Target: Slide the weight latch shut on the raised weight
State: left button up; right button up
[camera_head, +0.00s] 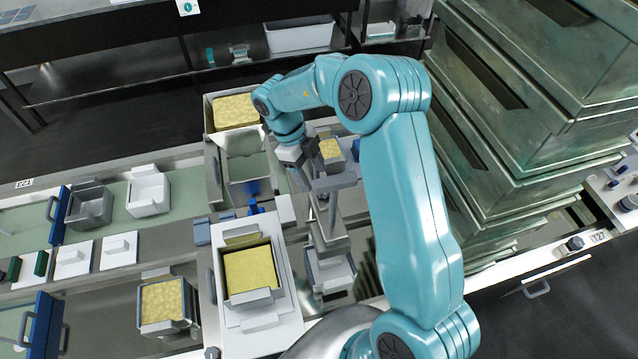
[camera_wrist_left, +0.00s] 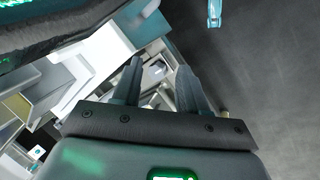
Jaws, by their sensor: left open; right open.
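The press (camera_head: 330,243) stands near the middle of the head view, with upright posts, a grey crosspiece and a grey block low between them. A pale mould (camera_head: 331,272) sits beneath that block. My right gripper (camera_head: 303,174) is open at the top of the press, pointing down beside the posts. Whether it touches the press cannot be told. The weight latch cannot be made out for sure; my right arm and gripper cover part of that area. My left gripper (camera_wrist_left: 157,78) shows open and empty in the left wrist view, with pale equipment beyond its fingers.
A mould of yellow curd (camera_head: 251,272) stands on a white board left of the press. Another curd-filled box (camera_head: 236,110) stands behind. Stacked green metal boxes (camera_head: 540,100) crowd the right side. White lids (camera_head: 119,250) lie at the left.

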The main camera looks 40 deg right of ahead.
aim_at(324, 196)
jog(key=s+f, duration=0.1)
jog(key=s+d+f, duration=0.1)
jog(key=shift+s+f, duration=0.2)
jog(key=shift+f, duration=0.15)
jog(key=shift+w+d+f, duration=0.1)
jog(key=shift+d+f, duration=0.15)
jog(key=shift+f, duration=0.25)
jog(key=shift+w+d+f, duration=0.1)
jog(key=shift+d+f, duration=0.15)
jog(key=shift+f, duration=0.25)
jog(key=shift+w+a+f, duration=0.1)
jog(key=shift+a, duration=0.45)
jog(key=shift+s+r, duration=0.25)
jog(key=shift+s, duration=0.05)
jog(key=shift+s+d, duration=0.2)
jog(key=shift+d, duration=0.05)
jog(key=shift+c, duration=0.5)
jog(key=shift+w+d+f, duration=0.1)
jog(key=shift+d+f, duration=0.05)
jog(key=shift+d, duration=0.05)
jog(key=c, duration=0.6)
jog(key=shift+w, duration=0.15)
grip_shut()
jog(key=shift+a, duration=0.25)
jog(key=shift+d, duration=0.1)
